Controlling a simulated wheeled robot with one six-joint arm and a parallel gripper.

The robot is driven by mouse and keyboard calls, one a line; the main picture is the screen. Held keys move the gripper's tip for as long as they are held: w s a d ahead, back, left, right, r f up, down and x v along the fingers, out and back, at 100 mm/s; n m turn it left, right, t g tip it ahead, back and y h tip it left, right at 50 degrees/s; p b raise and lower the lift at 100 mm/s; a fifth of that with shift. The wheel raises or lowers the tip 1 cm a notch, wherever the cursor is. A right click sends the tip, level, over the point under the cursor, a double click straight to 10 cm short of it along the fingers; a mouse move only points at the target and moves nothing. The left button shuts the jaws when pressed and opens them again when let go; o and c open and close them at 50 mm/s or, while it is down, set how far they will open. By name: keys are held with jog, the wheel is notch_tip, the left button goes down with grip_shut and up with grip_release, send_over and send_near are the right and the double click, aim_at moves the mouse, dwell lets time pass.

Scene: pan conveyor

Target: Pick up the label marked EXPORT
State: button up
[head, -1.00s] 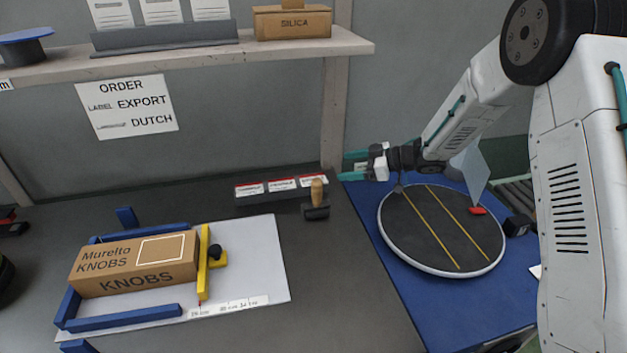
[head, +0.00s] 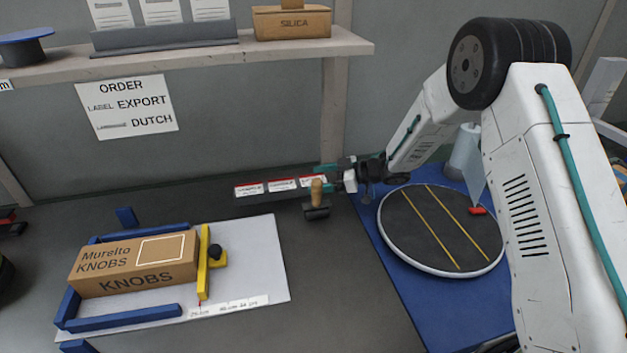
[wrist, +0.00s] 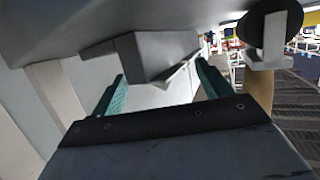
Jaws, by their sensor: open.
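Three white labels with red top edges stand in a row at the back of the bench: a left label (head: 249,189), a middle label (head: 282,185) and a right label (head: 312,181). Their print is too small to read, so I cannot tell which one is marked EXPORT. My gripper (head: 321,176) is open at the right end of the row, close to the right label. In the wrist view its teal fingers (wrist: 160,72) are apart, with a grey block and a pale surface beyond them. I see nothing held.
A wooden-handled stamp (head: 317,204) stands just in front of my gripper. An order sheet (head: 127,107) on the wall reads EXPORT and DUTCH. A KNOBS carton (head: 135,265) lies in a blue-railed jig at left. A round turntable (head: 440,230) is at right.

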jog(key=c, duration=1.2)
jog(key=shift+o, duration=0.2)
